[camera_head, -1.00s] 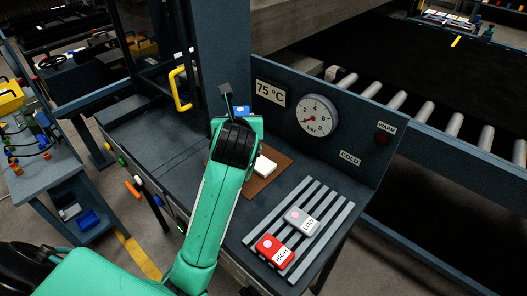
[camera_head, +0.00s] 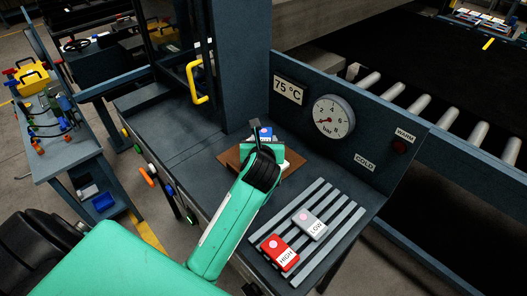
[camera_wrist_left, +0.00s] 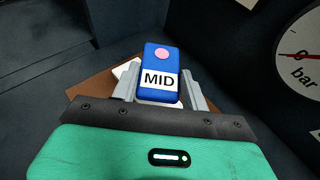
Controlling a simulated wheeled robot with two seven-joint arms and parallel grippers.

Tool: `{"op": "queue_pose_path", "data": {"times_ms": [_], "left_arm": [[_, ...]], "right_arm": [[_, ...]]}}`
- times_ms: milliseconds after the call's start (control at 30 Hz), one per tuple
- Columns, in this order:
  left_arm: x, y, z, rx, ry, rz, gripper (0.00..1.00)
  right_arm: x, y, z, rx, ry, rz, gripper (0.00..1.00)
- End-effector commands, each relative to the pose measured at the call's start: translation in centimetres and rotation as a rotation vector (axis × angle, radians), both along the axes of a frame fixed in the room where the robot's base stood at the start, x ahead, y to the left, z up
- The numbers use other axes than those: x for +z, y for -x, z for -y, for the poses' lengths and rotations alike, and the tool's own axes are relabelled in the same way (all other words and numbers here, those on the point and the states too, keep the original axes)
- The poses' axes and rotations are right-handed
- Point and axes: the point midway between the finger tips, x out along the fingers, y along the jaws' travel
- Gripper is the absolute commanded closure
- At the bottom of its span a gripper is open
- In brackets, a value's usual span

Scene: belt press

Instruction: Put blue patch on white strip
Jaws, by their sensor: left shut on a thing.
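The blue patch (camera_wrist_left: 161,63), with a pink dot and a MID label, is between the fingers of my left gripper (camera_wrist_left: 158,90), which is shut on it. In the head view the blue patch (camera_head: 265,133) shows just past my left gripper (camera_head: 259,140). The white strip (camera_wrist_left: 124,70) lies on the brown mat (camera_wrist_left: 90,82) below the patch. Most of the strip is hidden by the patch and gripper; a bit of the strip (camera_head: 286,165) shows in the head view. I cannot tell whether patch and strip touch. My right gripper is not in view.
A red HIGH patch (camera_head: 280,252) and a grey LOW patch (camera_head: 309,224) lie on the slatted rack (camera_head: 335,225) at the front right. A panel with a pressure gauge (camera_head: 333,117) and a 75 °C sign (camera_head: 288,90) stands behind. A yellow handle (camera_head: 194,83) is at the left.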

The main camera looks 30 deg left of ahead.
Motion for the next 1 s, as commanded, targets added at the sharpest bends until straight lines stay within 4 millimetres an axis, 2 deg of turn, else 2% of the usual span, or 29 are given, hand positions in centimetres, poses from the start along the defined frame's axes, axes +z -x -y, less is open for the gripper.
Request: {"op": "queue_pose_path", "data": {"times_ms": [167, 433, 867, 900, 967, 1000], "left_arm": [[-1.4, 0.0, 0.0, 0.001, 0.000, -0.001, 0.79], [-5.1, 0.0, -0.1, 0.001, -0.001, -0.001, 0.79], [-5.7, 0.0, 0.0, 0.001, 0.001, 0.002, 0.79], [-5.6, -0.1, 0.0, 0.000, 0.000, 0.001, 0.47], [-5.6, 0.0, 0.0, 0.000, 0.000, 0.001, 0.35], [-5.6, 0.0, 0.0, 0.000, 0.000, 0.001, 0.33]], "right_arm": [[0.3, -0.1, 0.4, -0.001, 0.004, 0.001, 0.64], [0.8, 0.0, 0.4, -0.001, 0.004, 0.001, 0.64], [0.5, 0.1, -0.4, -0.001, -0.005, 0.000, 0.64], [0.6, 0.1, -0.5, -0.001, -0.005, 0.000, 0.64], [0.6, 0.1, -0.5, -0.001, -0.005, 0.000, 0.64], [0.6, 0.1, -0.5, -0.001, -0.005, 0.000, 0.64]]}}
